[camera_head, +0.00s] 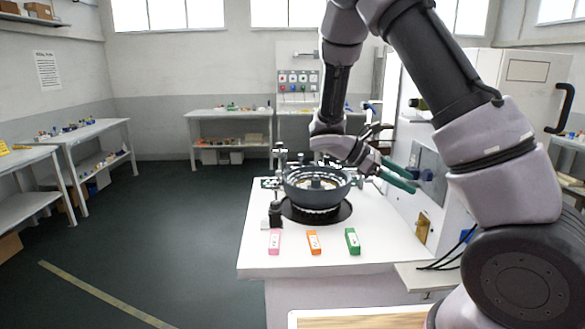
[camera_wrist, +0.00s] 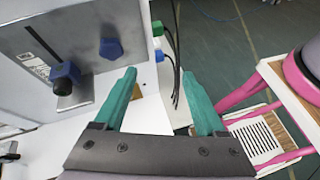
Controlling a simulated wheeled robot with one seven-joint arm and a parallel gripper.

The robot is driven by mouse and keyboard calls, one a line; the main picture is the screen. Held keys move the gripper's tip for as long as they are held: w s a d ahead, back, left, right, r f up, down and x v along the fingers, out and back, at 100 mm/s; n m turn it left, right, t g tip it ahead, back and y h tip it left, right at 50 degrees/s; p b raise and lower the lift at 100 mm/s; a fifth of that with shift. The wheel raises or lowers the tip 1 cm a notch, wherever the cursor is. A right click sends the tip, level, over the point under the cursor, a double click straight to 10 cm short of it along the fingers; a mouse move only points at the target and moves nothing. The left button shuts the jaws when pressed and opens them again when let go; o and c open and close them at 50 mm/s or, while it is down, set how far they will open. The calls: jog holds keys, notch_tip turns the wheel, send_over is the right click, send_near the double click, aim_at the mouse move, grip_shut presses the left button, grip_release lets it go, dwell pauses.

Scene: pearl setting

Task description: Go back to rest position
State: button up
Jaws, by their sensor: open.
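My gripper (camera_head: 397,174) is at the right of the white table, beside the grey panel of the machine. Its two green fingers are apart with nothing between them. In the wrist view the open fingers (camera_wrist: 160,106) point toward the machine's side, cables and floor. My arm comes down from the upper right in the head view and bends at the top.
A round dark bowl-like fixture (camera_head: 318,187) stands on the white table (camera_head: 270,258). The machine panel (camera_head: 428,180) with a blue knob (camera_wrist: 66,74) is close. Floor at left is clear.

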jog(key=s+a+r+m+t+y, duration=0.2)
jog(key=s+r+m+t+y, duration=0.3)
jog(key=s+r+m+y, duration=0.2)
jog(key=s+a+r+m+t+y, duration=0.3)
jog(key=s+r+m+t+y, duration=0.2)
jog(key=r+m, duration=0.5)
notch_tip(320, 180, up, 3)
jog(key=shift+s+r+m+y, duration=0.15)
jog(key=shift+s+m+y, duration=0.25)
jog(key=shift+s+y, duration=0.65)
